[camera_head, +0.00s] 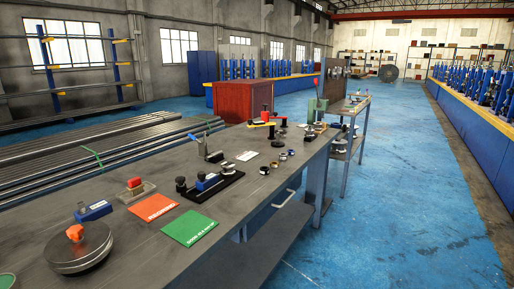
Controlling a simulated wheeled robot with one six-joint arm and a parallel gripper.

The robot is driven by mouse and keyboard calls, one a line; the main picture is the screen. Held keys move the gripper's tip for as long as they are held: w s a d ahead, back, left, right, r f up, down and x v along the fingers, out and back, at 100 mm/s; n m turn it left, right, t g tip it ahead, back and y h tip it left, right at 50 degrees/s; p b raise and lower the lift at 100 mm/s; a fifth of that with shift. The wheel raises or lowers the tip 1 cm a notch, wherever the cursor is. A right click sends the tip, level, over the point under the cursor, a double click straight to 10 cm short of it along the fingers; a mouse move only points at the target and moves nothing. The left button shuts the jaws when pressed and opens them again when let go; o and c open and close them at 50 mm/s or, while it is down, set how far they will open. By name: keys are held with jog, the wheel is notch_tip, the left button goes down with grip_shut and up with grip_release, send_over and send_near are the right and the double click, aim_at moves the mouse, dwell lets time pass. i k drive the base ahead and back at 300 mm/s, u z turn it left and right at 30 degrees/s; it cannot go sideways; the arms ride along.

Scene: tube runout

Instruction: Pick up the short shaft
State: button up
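A long dark workbench (130,235) runs from the lower left towards the middle of the head view. I cannot pick out the short shaft for certain among the small parts on it. Several small round metal parts (264,170) stand or lie near the bench's right edge. A black fixture with a blue block (208,181) sits left of them. More small parts lie around the far end, too small to tell apart. My gripper is not in view.
A green card (189,228), a red-orange card (153,207) and a round metal plate with an orange knob (79,247) lie on the near bench. A red cabinet (243,101) stands behind. Long tubes (90,148) lie at left. Blue floor (400,200) at right is clear.

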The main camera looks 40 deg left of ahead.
aim_at(210, 156)
jog(key=z, duration=0.05)
jog(key=i, duration=1.6)
jog(key=u, duration=0.8)
jog(key=i, duration=0.85)
jog(key=u, duration=0.85)
